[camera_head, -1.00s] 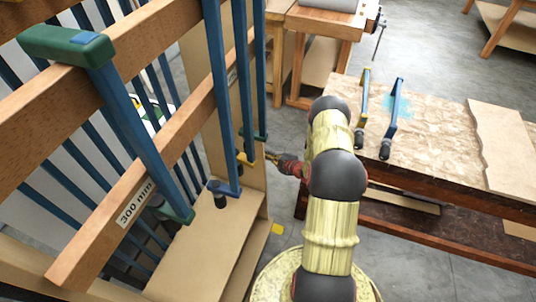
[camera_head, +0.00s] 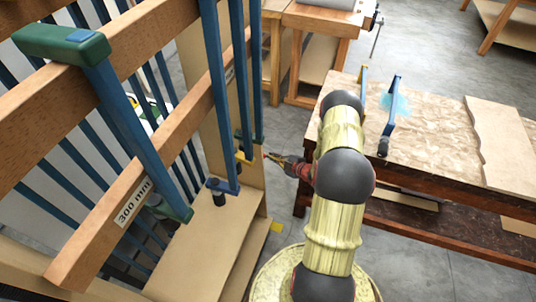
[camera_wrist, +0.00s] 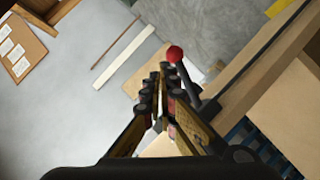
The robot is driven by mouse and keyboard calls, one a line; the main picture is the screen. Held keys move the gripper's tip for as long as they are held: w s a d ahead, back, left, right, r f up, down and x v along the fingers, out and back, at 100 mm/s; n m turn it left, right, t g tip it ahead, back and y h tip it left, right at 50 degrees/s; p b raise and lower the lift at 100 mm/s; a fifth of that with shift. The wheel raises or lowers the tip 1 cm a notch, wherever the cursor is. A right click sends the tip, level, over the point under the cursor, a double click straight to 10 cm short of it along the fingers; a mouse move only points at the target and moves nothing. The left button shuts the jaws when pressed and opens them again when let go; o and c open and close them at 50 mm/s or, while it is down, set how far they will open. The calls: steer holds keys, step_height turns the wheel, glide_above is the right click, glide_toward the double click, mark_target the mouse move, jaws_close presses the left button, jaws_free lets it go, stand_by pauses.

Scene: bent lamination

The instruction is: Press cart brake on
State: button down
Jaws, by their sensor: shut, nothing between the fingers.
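A dark lever with a red ball knob (camera_wrist: 175,53) shows in the wrist view, just beyond my fingertips and beside the wooden edge. It looks like the cart brake, tilted with the knob at its upper end. My gripper (camera_wrist: 164,78) is shut and empty, its tips close below the knob; I cannot tell whether they touch the lever. In the head view my gripper (camera_head: 272,157) points left toward the end panel of the wooden clamp cart (camera_head: 235,120). The lever is too small to make out clearly there.
Blue clamps (camera_head: 215,75) hang on the cart's rails at left. A workbench (camera_head: 435,125) with clamps and a board stands at right. Another wooden bench (camera_head: 325,22) is behind. Grey floor lies between the cart and the workbench.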

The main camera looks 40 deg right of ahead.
steer(key=v, duration=0.6)
steer(key=shift+s, duration=0.35)
steer(key=shift+r, duration=0.15)
